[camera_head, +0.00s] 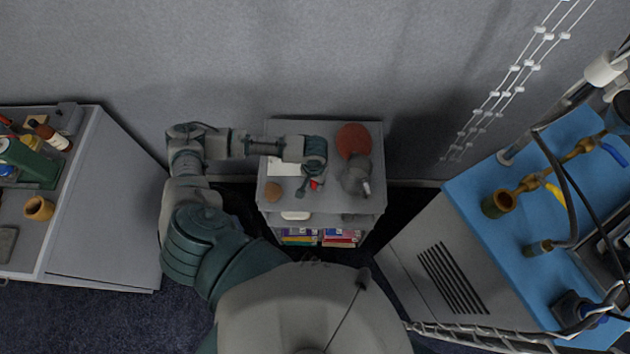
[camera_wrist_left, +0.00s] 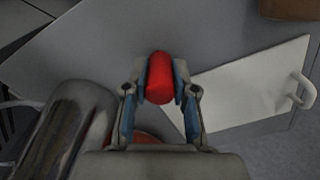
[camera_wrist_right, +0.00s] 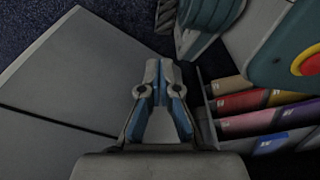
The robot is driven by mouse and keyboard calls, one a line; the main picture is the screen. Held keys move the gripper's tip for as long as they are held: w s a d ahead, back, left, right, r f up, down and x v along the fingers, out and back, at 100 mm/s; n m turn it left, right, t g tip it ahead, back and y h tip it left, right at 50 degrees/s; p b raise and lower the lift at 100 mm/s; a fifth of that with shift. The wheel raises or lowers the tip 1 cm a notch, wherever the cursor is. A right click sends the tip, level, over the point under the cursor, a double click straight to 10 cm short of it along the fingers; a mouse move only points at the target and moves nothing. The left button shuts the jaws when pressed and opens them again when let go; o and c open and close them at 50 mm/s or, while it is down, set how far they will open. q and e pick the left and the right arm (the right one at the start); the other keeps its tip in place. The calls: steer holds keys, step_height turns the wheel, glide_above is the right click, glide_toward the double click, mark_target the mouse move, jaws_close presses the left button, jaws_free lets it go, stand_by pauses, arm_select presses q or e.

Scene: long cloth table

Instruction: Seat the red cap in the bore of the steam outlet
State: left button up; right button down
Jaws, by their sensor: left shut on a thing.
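My left gripper (camera_head: 308,188) is over the small grey cart, shut on the red cap (camera_head: 316,184). In the left wrist view the red cap (camera_wrist_left: 160,72) is held between the two blue-padded fingertips (camera_wrist_left: 159,88), above the cart top. A brass pipe fitting (camera_head: 498,203) with a wide round opening sits on the blue bench at the right. I cannot tell for certain whether it is the steam outlet. My right gripper (camera_wrist_right: 160,72) shows only in the right wrist view, fingertips together and empty.
The grey cart (camera_head: 375,190) carries a shiny metal vessel (camera_head: 355,177), a red-brown disc (camera_head: 354,140), a white board (camera_head: 283,167) and a brown round piece (camera_head: 273,192). Books (camera_head: 320,237) fill its lower shelf. Cables and pipes crowd the blue bench (camera_head: 470,188). A cabinet (camera_head: 105,210) stands left.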

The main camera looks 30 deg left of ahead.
arm_select(q)
steer(key=o, duration=0.9)
steer(key=shift+a+f, duration=0.2)
steer(key=shift+a, duration=0.5)
